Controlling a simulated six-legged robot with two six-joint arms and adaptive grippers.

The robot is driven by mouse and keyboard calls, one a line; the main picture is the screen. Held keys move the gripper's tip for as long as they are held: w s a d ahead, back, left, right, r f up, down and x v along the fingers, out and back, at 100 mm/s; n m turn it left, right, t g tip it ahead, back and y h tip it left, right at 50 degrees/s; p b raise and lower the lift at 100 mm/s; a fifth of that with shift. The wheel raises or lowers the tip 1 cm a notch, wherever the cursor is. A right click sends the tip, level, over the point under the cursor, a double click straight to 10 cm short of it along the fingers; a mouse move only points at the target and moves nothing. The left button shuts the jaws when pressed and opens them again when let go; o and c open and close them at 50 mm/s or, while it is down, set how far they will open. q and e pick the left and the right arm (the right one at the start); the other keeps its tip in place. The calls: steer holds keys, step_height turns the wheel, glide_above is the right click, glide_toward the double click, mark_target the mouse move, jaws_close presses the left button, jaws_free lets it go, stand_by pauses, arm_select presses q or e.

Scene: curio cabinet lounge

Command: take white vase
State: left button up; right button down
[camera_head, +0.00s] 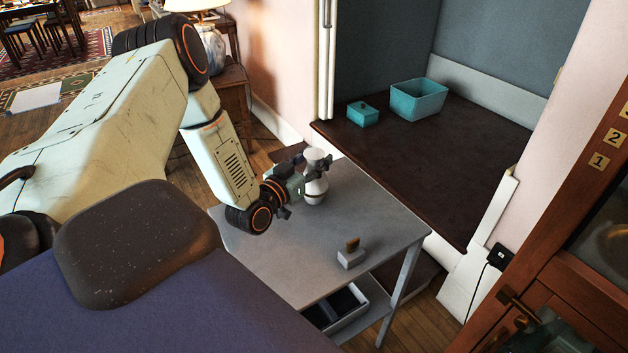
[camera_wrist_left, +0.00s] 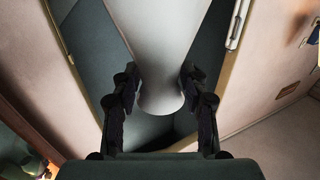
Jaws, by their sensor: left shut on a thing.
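The white vase (camera_head: 315,188) stands upright at the back of the grey side table (camera_head: 262,262) in the head view, with a rounded body and a narrower neck. My left gripper (camera_head: 308,178) reaches it from the left and is shut on it. In the left wrist view the pale vase (camera_wrist_left: 165,60) fills the space between the two dark fingers of my left gripper (camera_wrist_left: 160,95). Part of the vase is hidden behind the fingers in the head view. I cannot tell whether its base touches the table. My right gripper is not in view.
A small white block with a brown top (camera_head: 351,256) sits near the table's front right. A teal open bin (camera_head: 418,104) and a teal lidded box (camera_head: 362,114) stand on the dark shelf (camera_head: 440,170) behind. A wooden cabinet door (camera_head: 560,260) stands at the right.

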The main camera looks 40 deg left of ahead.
arm_select(q)
jaws_close()
steer(key=shift+r, duration=0.1)
